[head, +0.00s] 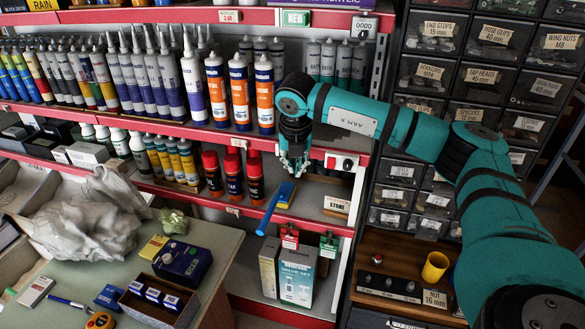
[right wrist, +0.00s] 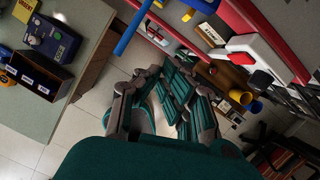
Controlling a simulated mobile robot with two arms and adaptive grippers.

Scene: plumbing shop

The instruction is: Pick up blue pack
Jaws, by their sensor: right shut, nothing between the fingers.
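A small blue pack (head: 109,297) lies on the table at the lower left of the head view, beside an open brown box. A larger dark blue box (head: 182,262) stands on the same table; it also shows in the right wrist view (right wrist: 50,42). I cannot tell for sure which one is the task's blue pack. My right gripper (head: 294,172) is shut and empty in front of the shelves, up and to the right of both, touching neither. Its fingers (right wrist: 160,82) show in the right wrist view. My left gripper is not in view.
The brown box (head: 155,304) holds several small blue-and-white packs. A white crumpled cloth (head: 88,218), a pen and a tape measure (head: 100,321) lie around. Red-edged shelves (head: 180,128) hold tubes and cans. A blue bar (head: 270,208) sticks out below my gripper.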

